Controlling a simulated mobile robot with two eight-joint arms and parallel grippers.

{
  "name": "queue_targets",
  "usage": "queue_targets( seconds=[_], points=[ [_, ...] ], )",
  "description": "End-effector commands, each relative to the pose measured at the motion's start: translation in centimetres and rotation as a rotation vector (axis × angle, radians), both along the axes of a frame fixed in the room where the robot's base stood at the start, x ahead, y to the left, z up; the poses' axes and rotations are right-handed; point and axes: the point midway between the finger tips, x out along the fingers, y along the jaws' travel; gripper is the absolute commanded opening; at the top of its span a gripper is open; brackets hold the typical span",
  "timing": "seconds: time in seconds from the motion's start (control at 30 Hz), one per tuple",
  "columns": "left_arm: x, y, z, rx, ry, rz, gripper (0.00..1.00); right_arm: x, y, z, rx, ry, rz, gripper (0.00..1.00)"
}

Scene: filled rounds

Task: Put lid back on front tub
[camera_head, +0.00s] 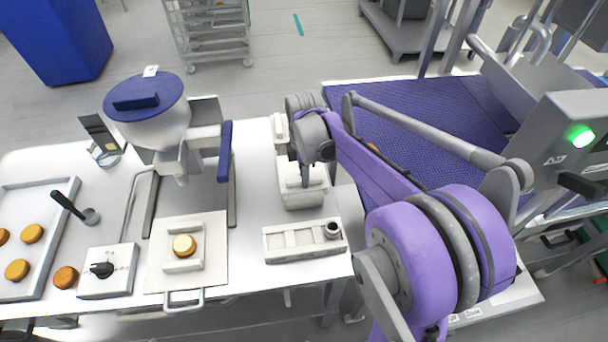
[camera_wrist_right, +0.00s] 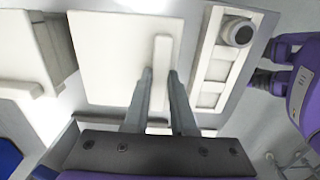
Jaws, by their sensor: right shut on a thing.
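My right gripper (camera_head: 304,170) is over the front tub (camera_head: 302,199), a pale box behind the compartment holder. In the right wrist view its two fingers (camera_wrist_right: 160,75) are closed on the raised bar handle of a white, flat, square lid (camera_wrist_right: 108,60). The lid lies over the place of the front tub and hides its opening. I cannot tell whether it rests on the rim or hangs just above it. The rear tub (camera_head: 280,128) stands farther back, partly behind my wrist. My left gripper is not in view.
A pale compartment holder (camera_head: 290,243) with a dark round piece lies in front of the front tub. A filling machine (camera_head: 150,110) with a blue-topped hopper stands to the left. A tray of rounds (camera_head: 35,270) is at far left. A blue conveyor (camera_head: 430,120) lies to the right.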

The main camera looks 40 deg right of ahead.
Motion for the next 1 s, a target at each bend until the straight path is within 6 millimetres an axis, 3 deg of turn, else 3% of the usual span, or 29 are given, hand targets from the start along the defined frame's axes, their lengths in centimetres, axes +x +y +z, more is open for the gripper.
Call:
queue_targets(
  seconds=[0.7, 0.73, 0.9, 1.0],
  points=[
    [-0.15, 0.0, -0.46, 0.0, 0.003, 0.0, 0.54, -0.02, 0.0, -0.53, 0.0, 0.0, 0.0, 0.0],
    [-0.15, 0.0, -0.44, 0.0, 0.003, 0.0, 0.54, -0.01, 0.0, -0.51, 0.0, 0.0, 0.0, 0.27],
    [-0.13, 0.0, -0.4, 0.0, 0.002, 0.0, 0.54, 0.0, 0.0, -0.47, 0.0, 0.0, 0.0, 0.58],
    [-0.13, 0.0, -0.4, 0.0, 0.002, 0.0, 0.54, -0.01, 0.0, -0.47, 0.0, 0.0, 0.0, 0.59]
  ],
)
